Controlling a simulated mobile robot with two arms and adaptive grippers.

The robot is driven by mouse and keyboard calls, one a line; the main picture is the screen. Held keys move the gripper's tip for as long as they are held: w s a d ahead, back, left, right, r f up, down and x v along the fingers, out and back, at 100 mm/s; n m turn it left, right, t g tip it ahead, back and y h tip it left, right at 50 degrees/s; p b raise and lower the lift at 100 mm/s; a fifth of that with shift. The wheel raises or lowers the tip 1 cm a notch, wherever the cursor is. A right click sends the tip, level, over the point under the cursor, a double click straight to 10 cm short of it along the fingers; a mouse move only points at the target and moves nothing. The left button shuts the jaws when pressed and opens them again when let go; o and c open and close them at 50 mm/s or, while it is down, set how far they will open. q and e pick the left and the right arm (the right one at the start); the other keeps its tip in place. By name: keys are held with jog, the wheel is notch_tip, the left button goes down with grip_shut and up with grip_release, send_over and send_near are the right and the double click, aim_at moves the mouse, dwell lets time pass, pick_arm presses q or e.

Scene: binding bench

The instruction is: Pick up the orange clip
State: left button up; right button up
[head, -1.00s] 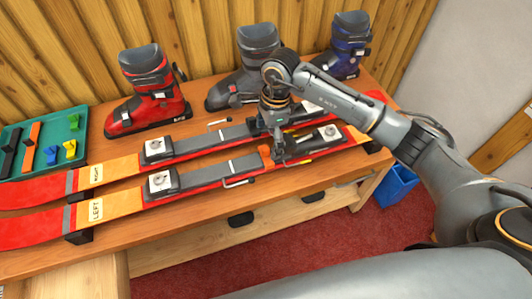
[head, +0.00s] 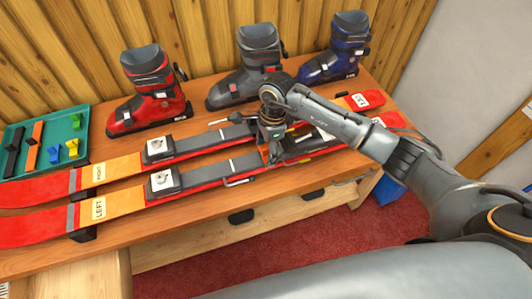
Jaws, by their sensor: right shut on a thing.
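The orange clip (head: 264,153) is a small orange piece at the near ski's binding, partly hidden by my right gripper. My right gripper (head: 273,158) points down over the near ski and is shut on the orange clip, low by the ski; I cannot tell whether the clip still touches the ski. My left gripper is not in view.
Two red and orange skis lie along the bench; the near one carries a LEFT label (head: 98,209). A red boot (head: 152,95), a grey boot (head: 258,60) and a blue boot (head: 340,50) stand behind. A green tray (head: 75,108) at left holds several coloured pieces.

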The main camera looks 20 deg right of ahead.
dwell(0.3)
jog(key=shift+w+r+b, duration=0.1)
jog(key=shift+r+b, duration=0.25)
jog(key=shift+r, duration=0.25)
jog(key=s+a+r, duration=0.1)
jog(key=r, duration=0.1)
jog(key=s+a+r+b, duration=0.1)
jog(key=r, duration=0.2)
jog(key=s+a+r, duration=0.1)
jog(key=s+r, duration=0.1)
jog(key=r, duration=0.1)
jog(key=shift+a+b, duration=0.35)
jog(key=shift+b, duration=0.05)
jog(key=s+a+r, duration=0.1)
jog(key=s, duration=0.1)
jog(key=s+a+r+b, duration=0.1)
jog(key=s+a, duration=0.1)
jog(key=s+a+r, duration=0.1)
jog(key=s+a, duration=0.1)
jog(key=shift+a+r, duration=0.2)
jog(key=shift+s+a+r, duration=0.15)
notch_tip(320, 180, up, 6)
jog(key=p, duration=0.2)
jog(key=shift+p, duration=0.35)
jog(key=shift+s+a, duration=0.1)
